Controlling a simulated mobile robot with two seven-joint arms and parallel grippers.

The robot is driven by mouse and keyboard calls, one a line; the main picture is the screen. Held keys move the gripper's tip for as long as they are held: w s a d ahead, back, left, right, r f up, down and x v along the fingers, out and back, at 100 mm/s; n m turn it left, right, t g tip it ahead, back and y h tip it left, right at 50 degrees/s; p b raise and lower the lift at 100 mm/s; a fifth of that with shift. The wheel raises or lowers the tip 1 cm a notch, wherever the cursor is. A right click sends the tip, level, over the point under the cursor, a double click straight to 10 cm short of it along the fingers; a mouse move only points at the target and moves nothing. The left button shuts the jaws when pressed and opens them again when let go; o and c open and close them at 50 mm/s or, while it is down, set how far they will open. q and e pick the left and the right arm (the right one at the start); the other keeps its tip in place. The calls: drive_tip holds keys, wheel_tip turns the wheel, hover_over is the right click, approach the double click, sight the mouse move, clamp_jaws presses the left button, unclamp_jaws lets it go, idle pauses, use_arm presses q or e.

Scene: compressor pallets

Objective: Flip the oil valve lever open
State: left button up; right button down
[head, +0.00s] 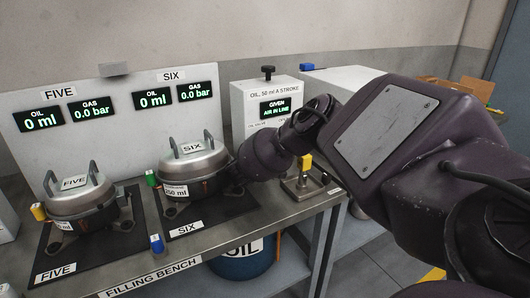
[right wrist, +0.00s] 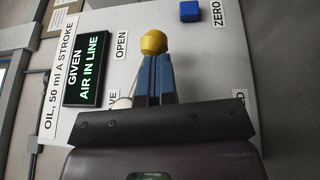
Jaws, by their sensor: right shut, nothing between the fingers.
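The white oil panel (head: 265,95) reads "OIL, 50 ml A STROKE". The right wrist view shows it turned sideways, with the label OPEN (right wrist: 122,45) and a label ending in "VE". A yellow round knob (right wrist: 153,42), which looks like the lever's end, is just beyond my right fingertips, between OPEN and ZERO. The lever's shaft is mostly hidden. My right gripper (right wrist: 154,60) is shut and holds nothing; whether it touches the knob I cannot tell. In the head view my arm hides it. My left gripper is out of view.
The display (right wrist: 88,60) reads "GIVEN AIR IN LINE". A blue button (right wrist: 189,11) sits by ZERO. Compressors FIVE (head: 80,200) and SIX (head: 195,165) stand on the filling bench (head: 185,262). A small stand with a yellow top (head: 305,160) is below my right arm.

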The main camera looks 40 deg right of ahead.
drive_tip(key=h, duration=0.1)
drive_tip(key=d+r+n+h, duration=0.1)
drive_tip(key=shift+s+t+h, duration=0.1)
drive_tip(key=shift+t+h, duration=0.2)
drive_tip(key=shift+t, duration=0.1)
idle(0.3)
drive_tip(key=shift+a+f, duration=0.1)
drive_tip(key=shift+s+a+f+p, duration=0.15)
drive_tip(key=shift+s+a+p, duration=0.3)
drive_tip(key=shift+a, duration=1.95)
drive_tip(key=shift+s+a+f+p, duration=0.15)
drive_tip(key=shift+s+a+p, duration=0.3)
drive_tip(key=shift+a, duration=2)
drive_tip(key=shift+s+a+f+p, duration=0.15)
drive_tip(key=shift+s+a+p, duration=0.25)
drive_tip(key=shift+a, duration=2)
drive_tip(key=shift+s, duration=0.1)
